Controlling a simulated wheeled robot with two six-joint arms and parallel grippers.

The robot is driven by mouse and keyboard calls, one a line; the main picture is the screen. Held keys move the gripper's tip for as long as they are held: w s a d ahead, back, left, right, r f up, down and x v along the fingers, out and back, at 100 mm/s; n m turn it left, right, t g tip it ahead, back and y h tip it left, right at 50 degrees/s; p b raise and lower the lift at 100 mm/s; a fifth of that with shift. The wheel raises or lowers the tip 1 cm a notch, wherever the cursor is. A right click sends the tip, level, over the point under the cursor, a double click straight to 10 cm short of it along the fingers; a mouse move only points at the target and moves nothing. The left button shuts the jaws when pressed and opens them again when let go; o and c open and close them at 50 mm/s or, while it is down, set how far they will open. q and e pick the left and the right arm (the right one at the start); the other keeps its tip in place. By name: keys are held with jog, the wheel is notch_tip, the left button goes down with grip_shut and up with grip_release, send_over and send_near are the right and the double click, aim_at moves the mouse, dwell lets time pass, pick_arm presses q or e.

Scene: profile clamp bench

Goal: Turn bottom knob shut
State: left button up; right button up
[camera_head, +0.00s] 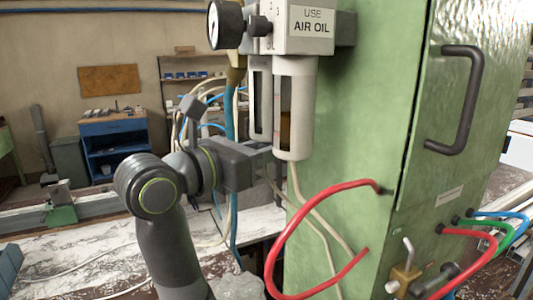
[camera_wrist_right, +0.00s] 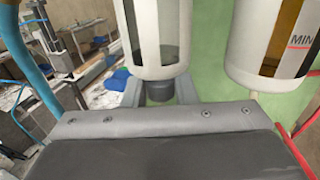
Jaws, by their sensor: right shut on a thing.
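The bottom knob (camera_wrist_right: 160,92) is a short black cylinder under a pale bowl with a dark sight window (camera_wrist_right: 154,35) in the right wrist view. My right gripper (camera_wrist_right: 159,84) has one grey finger on each side of the knob and is shut on it. In the head view my right gripper (camera_head: 262,154) reaches from the left to the underside of the rear bowl (camera_head: 260,100). The knob is not discernible there. My left gripper is in neither view.
A second bowl (camera_head: 293,110) hangs close beside the first, under the AIR OIL unit (camera_head: 303,28). The green cabinet (camera_head: 365,130) stands right behind. A red hose (camera_head: 285,235) loops below right, and a blue hose (camera_head: 231,110) runs close behind my gripper.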

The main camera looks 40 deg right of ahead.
jog(key=o, duration=1)
jog(key=shift+c, duration=0.2)
jog(key=shift+a, duration=0.1)
jog(key=shift+a+f+b, duration=0.1)
jog(key=shift+a+b, duration=0.15)
jog(key=shift+b, duration=0.05)
jog(key=a+b, duration=1)
jog(key=a, duration=0.6)
jog(key=shift+a, duration=0.4)
jog(key=shift+w, duration=0.15)
